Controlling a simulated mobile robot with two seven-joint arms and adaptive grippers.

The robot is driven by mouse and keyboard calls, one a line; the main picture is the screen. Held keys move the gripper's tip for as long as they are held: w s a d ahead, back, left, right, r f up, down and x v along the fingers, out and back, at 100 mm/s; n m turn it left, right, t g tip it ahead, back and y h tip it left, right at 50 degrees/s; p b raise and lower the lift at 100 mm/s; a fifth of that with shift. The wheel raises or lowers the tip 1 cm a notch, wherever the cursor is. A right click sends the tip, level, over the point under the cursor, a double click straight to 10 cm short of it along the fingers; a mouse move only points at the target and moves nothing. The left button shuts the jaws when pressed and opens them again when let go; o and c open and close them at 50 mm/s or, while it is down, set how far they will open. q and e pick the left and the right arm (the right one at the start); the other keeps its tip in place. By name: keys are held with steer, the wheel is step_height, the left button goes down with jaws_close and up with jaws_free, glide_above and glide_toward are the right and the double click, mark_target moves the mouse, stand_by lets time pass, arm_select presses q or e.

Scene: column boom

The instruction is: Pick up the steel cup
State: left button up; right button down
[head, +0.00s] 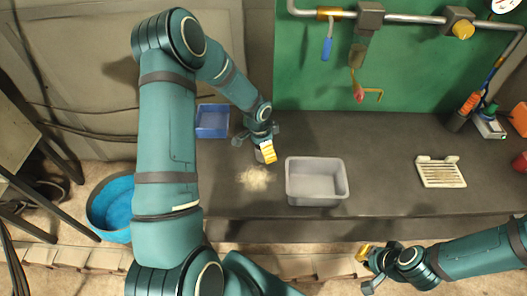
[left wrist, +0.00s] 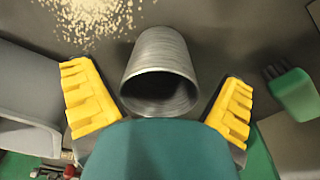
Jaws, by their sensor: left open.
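The steel cup (left wrist: 160,72) is a plain grey cylinder with its dark open mouth toward the camera in the left wrist view. It is between the two yellow-padded fingers of my left gripper (left wrist: 160,105), with a gap on each side. The gripper is open and not closed on the cup. In the head view my left gripper (head: 262,148) is low over the bench, left of the grey bin, and mostly hides the cup. My right gripper (head: 367,268) is in front of the bench at lower right, away from the cup; its jaw opening is unclear.
A grey bin (head: 316,202) stands just right of my left gripper. A blue bin (head: 212,135) is behind left. Pale grains (head: 254,178) lie on the dark bench (head: 385,150). A slotted white tray (head: 441,184) lies farther right. A blue tub (head: 97,218) stands at left.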

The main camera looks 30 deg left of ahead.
arm_select(q)
steer(key=c, duration=1.3)
steer(key=shift+r, duration=0.1)
